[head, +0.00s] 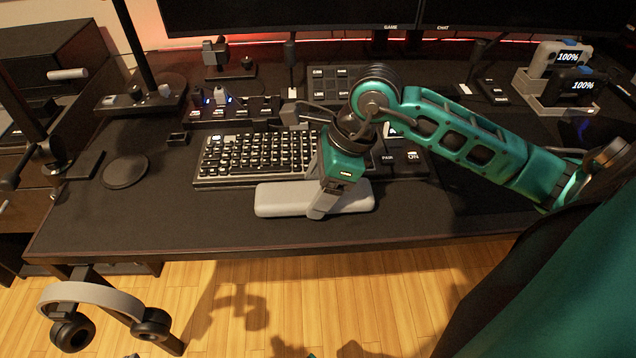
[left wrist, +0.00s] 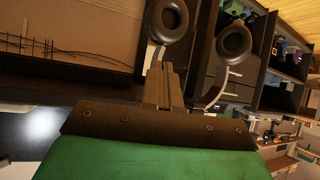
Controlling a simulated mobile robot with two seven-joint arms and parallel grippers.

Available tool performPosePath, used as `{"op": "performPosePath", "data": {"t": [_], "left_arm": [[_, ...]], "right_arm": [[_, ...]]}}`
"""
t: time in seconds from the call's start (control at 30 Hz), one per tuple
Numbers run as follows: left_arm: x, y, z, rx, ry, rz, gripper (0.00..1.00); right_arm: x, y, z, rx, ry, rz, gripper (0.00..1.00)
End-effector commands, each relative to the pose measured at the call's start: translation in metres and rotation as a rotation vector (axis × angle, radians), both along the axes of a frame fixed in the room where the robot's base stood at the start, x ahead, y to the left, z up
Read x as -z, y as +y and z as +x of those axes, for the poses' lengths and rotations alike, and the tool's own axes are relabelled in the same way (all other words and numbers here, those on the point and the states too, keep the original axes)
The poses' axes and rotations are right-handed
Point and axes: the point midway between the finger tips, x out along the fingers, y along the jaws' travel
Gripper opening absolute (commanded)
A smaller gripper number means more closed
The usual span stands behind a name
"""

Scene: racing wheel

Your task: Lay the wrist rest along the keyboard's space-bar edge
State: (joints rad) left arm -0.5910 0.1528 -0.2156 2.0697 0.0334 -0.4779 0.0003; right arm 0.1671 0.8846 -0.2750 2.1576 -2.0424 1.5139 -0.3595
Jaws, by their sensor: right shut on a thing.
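The grey wrist rest (head: 282,199) lies in front of the keyboard in the head view, roughly parallel to its front edge and offset toward its right part. The black keyboard (head: 250,156) sits on the desk with its space-bar edge toward me; my right arm hides its right end. My right gripper (head: 318,205) is shut on the wrist rest, its fingers across the middle. I cannot tell whether the rest touches the keyboard or the desk. My left gripper (left wrist: 164,85) shows in the left wrist view, fingers together and empty, away from the keyboard.
A round dark pad (head: 125,171) lies left of the keyboard. Headphones (head: 105,307) hang below the desk's front edge. The desk's front strip is clear. Monitors (head: 290,15) stand behind.

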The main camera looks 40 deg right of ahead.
Motion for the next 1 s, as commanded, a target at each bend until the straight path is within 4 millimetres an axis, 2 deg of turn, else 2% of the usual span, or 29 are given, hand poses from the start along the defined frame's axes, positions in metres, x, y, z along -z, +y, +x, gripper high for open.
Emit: {"op": "performPosePath", "data": {"t": [0.67,0.7,1.0], "left_arm": [[0.011,0.001,-0.002,0.000,0.003,0.003,0.00],[0.010,0.001,-0.002,0.000,0.004,0.003,0.00],[0.009,-0.001,-0.001,-0.005,0.004,-0.004,0.00]], "right_arm": [[0.008,0.000,0.000,0.000,-0.001,0.002,0.23],[0.008,0.000,0.000,0.000,-0.002,0.001,0.71],[0.007,0.000,0.000,0.000,-0.001,0.000,0.99]]}}
